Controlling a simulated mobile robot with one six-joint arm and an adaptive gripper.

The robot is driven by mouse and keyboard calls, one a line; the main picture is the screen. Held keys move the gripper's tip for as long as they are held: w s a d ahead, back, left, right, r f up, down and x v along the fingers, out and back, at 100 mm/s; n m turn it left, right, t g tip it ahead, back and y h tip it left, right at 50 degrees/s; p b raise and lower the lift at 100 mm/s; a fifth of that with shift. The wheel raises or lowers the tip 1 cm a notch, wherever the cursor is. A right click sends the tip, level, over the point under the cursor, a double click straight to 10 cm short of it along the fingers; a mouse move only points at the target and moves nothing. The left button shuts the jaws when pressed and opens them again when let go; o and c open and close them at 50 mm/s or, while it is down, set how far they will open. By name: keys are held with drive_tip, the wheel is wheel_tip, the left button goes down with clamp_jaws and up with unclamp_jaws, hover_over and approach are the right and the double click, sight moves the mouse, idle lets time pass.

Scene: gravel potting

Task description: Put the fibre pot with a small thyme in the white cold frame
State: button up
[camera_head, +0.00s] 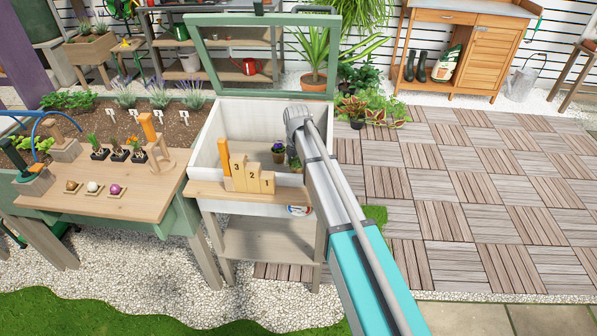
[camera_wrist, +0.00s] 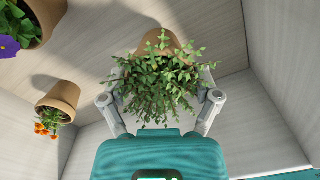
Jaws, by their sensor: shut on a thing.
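The thyme (camera_wrist: 160,88) is a bushy green plant in a tan fibre pot (camera_wrist: 172,41), seen in the wrist view. My gripper (camera_wrist: 160,78) is shut on this pot, with one finger on each side and the leaves hiding most of the contact. The pot is inside the white cold frame (camera_head: 208,150), low over or on its pale wooden floor; I cannot tell whether it touches. In the head view my arm reaches in over the front wall and hides the gripper. The cold frame's green-edged glass lid (camera_head: 203,62) stands open.
Inside the cold frame stand a pot with a purple flower (camera_wrist: 22,28) and a pot with orange flowers (camera_wrist: 57,103). A numbered wooden block (camera_head: 250,174) is at the front ledge. A potting table (camera_head: 130,200) with small plants stands to the left.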

sight(298, 159)
drive_tip(key=shift+f+b, duration=0.75)
drive_tip(key=shift+f, duration=0.3)
drive_tip(key=shift+f, duration=0.1)
drive_tip(key=o, duration=1.1)
wheel_tip(298, 159, up, 12)
drive_tip(key=p, duration=1.2)
drive_tip(key=shift+d, duration=0.1)
